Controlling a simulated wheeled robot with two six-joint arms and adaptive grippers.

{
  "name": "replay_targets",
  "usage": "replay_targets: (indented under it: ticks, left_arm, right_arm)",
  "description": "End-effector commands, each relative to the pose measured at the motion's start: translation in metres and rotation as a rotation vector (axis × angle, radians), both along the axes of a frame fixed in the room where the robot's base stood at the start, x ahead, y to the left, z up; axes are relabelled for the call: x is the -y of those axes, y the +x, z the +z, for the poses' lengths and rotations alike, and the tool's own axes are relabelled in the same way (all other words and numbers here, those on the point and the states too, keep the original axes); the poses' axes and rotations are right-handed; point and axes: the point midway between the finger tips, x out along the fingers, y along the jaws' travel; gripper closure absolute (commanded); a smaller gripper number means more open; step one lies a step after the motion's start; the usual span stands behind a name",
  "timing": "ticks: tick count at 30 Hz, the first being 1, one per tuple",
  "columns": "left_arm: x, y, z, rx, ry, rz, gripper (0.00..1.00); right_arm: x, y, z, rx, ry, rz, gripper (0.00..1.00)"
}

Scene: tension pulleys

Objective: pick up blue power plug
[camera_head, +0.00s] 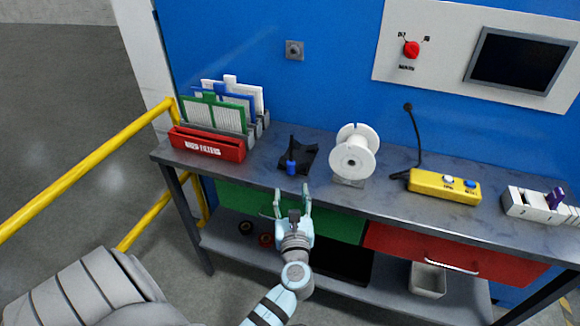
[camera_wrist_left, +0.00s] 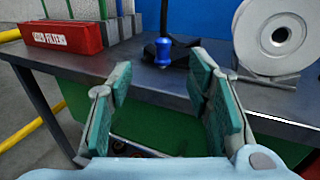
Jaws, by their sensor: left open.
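The blue power plug (camera_head: 291,168) stands near the front edge of the grey workbench, at a small black stand (camera_head: 303,157). In the left wrist view the plug (camera_wrist_left: 163,50) shows beyond the fingers, with a black stem or cord rising from its top. My left gripper (camera_head: 292,196) is open and empty, in front of the bench edge. Its fingertips point towards the plug and are apart from it. In the left wrist view the plug appears between the two teal-padded fingers (camera_wrist_left: 160,95), farther off. My right gripper is not in view.
A red filter box (camera_head: 208,145) with upright filters stands left of the plug. A white spool (camera_head: 355,155) stands close on the right, then a yellow button box (camera_head: 444,186). A blue wall is behind; a green drawer (camera_head: 335,223) is below the top. A yellow rail (camera_head: 90,165) is at left.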

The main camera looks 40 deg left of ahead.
Motion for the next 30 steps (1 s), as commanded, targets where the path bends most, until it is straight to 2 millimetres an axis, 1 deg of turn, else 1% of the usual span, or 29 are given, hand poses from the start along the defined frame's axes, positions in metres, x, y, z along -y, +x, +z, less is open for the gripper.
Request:
replay_targets:
  ticks: [1, 2, 6, 9, 14, 19, 22, 27, 28, 30]
  left_arm:
    - [-0.006, 0.006, 0.006, 0.001, 0.025, 0.005, 0.54]
    - [-0.011, 0.011, 0.007, 0.000, 0.030, 0.006, 0.54]
    - [-0.036, 0.040, 0.005, -0.001, 0.030, 0.005, 0.54]
    - [-0.051, 0.057, 0.004, -0.002, 0.026, 0.005, 0.54]
    - [-0.063, 0.073, 0.001, -0.002, 0.023, 0.004, 0.54]
    - [-0.082, 0.100, -0.004, -0.003, 0.023, 0.005, 0.54]
    - [-0.088, 0.108, -0.003, -0.002, 0.021, 0.003, 0.54]
    - [-0.088, 0.109, -0.002, -0.003, 0.020, 0.002, 0.54]
    - [-0.088, 0.108, -0.002, -0.003, 0.020, 0.002, 0.56]
    - [-0.088, 0.108, -0.002, -0.003, 0.020, 0.002, 0.67]
  right_arm:
    - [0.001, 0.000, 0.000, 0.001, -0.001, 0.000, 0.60]
    - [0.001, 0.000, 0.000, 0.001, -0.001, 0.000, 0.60]
    - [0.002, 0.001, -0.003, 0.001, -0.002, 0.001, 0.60]
    - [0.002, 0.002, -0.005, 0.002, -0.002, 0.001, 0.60]
    - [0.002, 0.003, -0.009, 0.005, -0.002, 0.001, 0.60]
    - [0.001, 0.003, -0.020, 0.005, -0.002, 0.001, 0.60]
    - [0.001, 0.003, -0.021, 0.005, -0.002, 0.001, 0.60]
    - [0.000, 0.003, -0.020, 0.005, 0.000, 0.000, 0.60]
    - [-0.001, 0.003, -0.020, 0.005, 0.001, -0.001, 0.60]
    - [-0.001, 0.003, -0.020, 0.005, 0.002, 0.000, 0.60]
